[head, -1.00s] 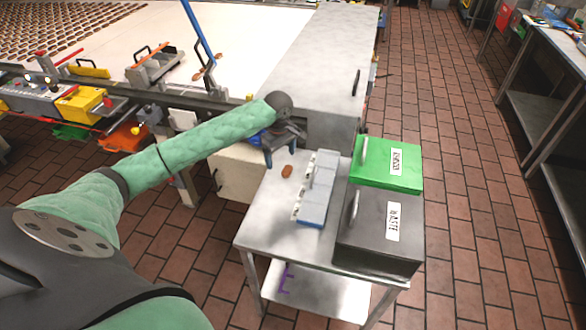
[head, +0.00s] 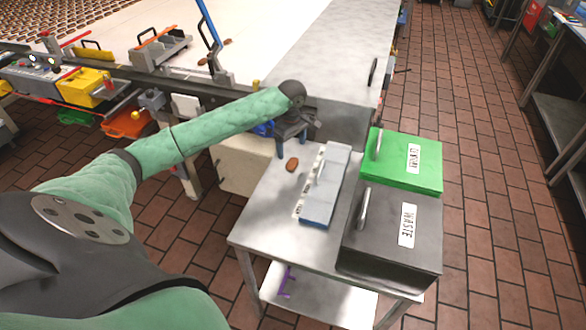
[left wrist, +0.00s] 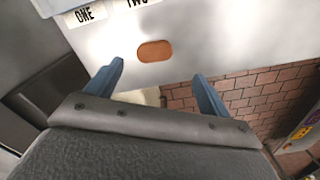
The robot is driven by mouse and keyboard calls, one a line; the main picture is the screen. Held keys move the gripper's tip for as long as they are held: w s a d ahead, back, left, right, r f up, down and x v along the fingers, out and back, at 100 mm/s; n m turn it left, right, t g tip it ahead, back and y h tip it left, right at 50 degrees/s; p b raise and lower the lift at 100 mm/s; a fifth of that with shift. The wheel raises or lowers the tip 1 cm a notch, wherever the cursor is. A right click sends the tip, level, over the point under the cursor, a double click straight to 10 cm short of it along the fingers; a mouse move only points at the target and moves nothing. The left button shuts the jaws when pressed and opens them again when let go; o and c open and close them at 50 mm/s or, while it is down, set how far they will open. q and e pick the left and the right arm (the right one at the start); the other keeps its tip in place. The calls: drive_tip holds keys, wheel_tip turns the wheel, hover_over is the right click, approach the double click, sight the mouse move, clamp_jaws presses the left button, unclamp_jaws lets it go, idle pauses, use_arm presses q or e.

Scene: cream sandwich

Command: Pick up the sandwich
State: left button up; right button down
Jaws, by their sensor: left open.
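The sandwich (head: 292,164) is a small brown oval lying flat on the steel table (head: 262,215), near its left edge. It also shows in the left wrist view as an orange-brown oval (left wrist: 154,51), ahead of the fingertips and between their lines. My left gripper (head: 292,146) is open and empty, above the table just beyond the sandwich in the head view. In the left wrist view its two blue fingers (left wrist: 158,72) stand wide apart and do not touch the sandwich. My right gripper is in neither view.
A blue-grey labelled box (head: 326,185) stands right of the sandwich. A green-lidded bin (head: 400,160) and a dark waste bin (head: 385,225) stand further right. A conveyor (head: 140,80) lies behind on the left. The table's front left is clear.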

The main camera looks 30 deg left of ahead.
sight(292, 163)
use_arm(q)
drive_tip(key=shift+f, duration=0.45)
drive_tip(key=shift+w+f+p, duration=0.1)
drive_tip(key=shift+f+p, duration=0.35)
drive_tip(key=shift+f, duration=0.4)
drive_tip(key=f, duration=0.1)
drive_tip(key=f+p, duration=0.2)
drive_tip(key=f, duration=0.1)
drive_tip(key=shift+w+a+f, duration=0.1)
drive_tip(key=shift+w+a, duration=0.1)
drive_tip(key=shift+w, duration=0.2)
drive_tip(key=shift+f, duration=0.65)
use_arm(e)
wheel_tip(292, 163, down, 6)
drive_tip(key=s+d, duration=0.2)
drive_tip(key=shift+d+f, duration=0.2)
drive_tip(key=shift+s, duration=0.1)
use_arm(q)
drive_tip(key=c, duration=1.1)
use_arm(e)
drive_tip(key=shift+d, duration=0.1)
